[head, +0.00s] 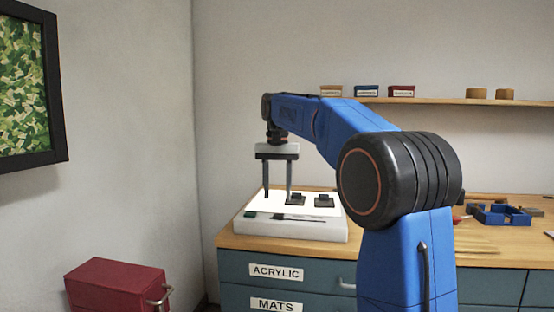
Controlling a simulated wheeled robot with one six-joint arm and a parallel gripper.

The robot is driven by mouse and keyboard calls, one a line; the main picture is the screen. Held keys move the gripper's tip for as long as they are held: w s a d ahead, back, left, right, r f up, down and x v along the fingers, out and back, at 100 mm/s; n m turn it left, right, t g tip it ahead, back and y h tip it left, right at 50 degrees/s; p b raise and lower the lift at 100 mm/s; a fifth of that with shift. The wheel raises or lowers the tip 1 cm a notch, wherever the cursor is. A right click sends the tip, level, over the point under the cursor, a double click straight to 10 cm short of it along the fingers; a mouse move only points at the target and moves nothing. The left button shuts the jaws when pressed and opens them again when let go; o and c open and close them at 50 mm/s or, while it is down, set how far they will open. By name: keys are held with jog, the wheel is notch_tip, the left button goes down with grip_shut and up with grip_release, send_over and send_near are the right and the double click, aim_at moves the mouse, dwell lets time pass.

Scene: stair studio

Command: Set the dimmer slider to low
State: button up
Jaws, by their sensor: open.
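A pale light box (290,231) with a glowing white top stands on the wooden worktop. Its near edge carries a dark slot that looks like the dimmer slider (300,217), with a small darker piece near its left end. The slider's exact setting is too small to tell. A small green spot (250,214) is left of the slot. My gripper (278,196) points down with its two fingers apart, over the left part of the box in the picture. It is open and empty. Whether the fingertips touch the box cannot be told.
Two small dark objects (324,201) lie on the lit top, close to the right finger. A blue tray (502,214) is at the right of the worktop. A shelf (440,101) with small boxes hangs behind. A red cabinet (115,287) stands lower left.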

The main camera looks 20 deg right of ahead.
notch_tip(320, 180, up, 11)
jog(key=shift+r, duration=0.2)
dwell(0.6)
jog(key=s+a+f+n+t, duration=0.2)
jog(key=s+f+n, duration=0.1)
jog(key=s+f, duration=1.5)
jog(key=s+a+f+n+t, duration=0.2)
jog(key=s+a+f+n, duration=0.1)
jog(key=s+f, duration=1.5)
jog(key=shift+s+a+f+n+t, duration=0.25)
jog(key=shift+s+n+t, duration=0.15)
jog(key=shift+s, duration=0.5)
jog(key=shift+r, duration=0.1)
dwell(1.0)
